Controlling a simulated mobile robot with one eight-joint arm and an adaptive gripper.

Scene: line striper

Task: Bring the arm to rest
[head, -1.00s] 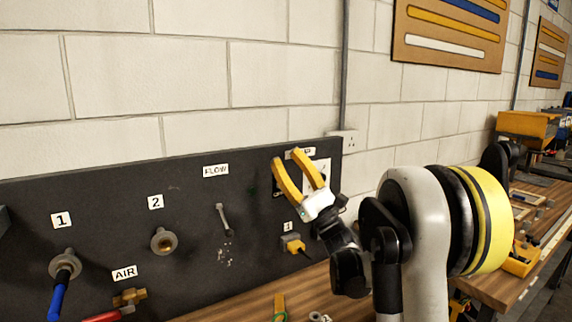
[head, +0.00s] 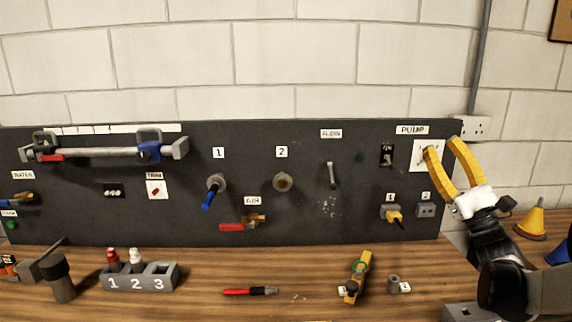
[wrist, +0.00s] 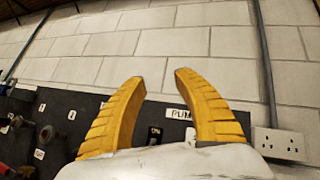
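My gripper (head: 442,146) has two yellow curved fingers and is raised at the right end of the black panel (head: 300,215), just right of the PUMP label (head: 412,130). The fingers are apart, with nothing between them. From the head, they partly cover a white plate (head: 421,157) on the panel; I cannot tell if they touch it. The wrist view also shows the open, empty gripper (wrist: 160,78), pointing up towards the block wall (wrist: 158,45). My arm comes in from the lower right of the head view.
The wooden bench (head: 205,300) holds a numbered block (head: 140,277), a red pen-like tool (head: 250,291) and a yellow tool (head: 357,276). A blue-handled fitting (head: 210,194) sticks out of the panel. A wall socket (head: 474,127) and a yellow cone (head: 534,220) are near my arm.

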